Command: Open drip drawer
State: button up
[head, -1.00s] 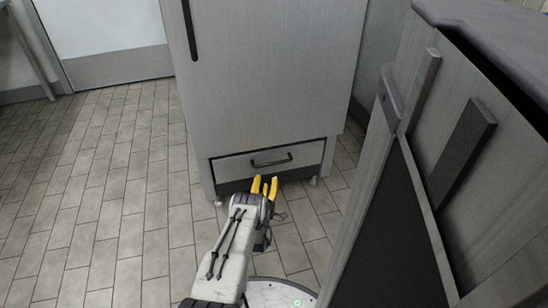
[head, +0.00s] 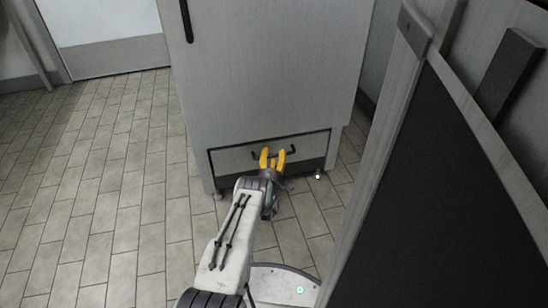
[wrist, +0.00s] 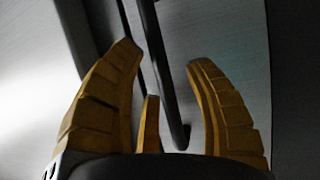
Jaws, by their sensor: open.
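The drip drawer (head: 226,158) is a grey panel low in the front of a tall grey cabinet, and it looks shut. Its dark bar handle (head: 256,155) is partly hidden behind my gripper (head: 273,154) in the head view. My gripper has yellow fingers and is open, with its tips at the handle. In the wrist view the dark handle (wrist: 164,80) runs between the spread fingers of my gripper (wrist: 165,60). The fingers are not closed on it; I cannot tell whether they touch it.
The tall cabinet (head: 270,70) stands ahead on short feet, with a dark vertical handle (head: 187,20) at upper left. A grey unit with a dark panel (head: 430,190) stands close on the right. The tiled floor (head: 90,190) to the left is clear.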

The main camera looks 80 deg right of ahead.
jog(key=shift+o, duration=0.2)
grip_shut()
dwell(0.4)
